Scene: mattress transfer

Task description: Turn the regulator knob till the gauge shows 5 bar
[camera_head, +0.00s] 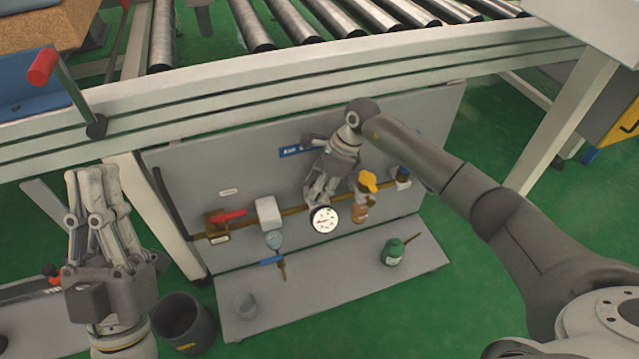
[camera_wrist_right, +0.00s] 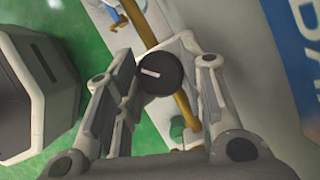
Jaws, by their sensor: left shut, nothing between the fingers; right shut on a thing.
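The round gauge (camera_head: 324,219) with a white face sits on the brass pipe of the grey panel in the head view. Its reading is too small to tell. My right gripper (camera_head: 317,197) reaches down to the pipe just above the gauge. In the right wrist view, the black regulator knob (camera_wrist_right: 160,75) with a white mark line lies between the fingers of this gripper (camera_wrist_right: 160,88), which is shut on it. The knob is hidden behind the gripper in the head view. My left gripper (camera_head: 88,180) is shut and empty, pointing up, well left of the panel.
The brass pipe also carries a red-handled valve (camera_head: 230,216), a white box (camera_head: 268,213) and a yellow-topped fitting (camera_head: 367,182). A dark bucket (camera_head: 184,322) stands at lower left. The roller conveyor (camera_head: 300,75) runs above.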

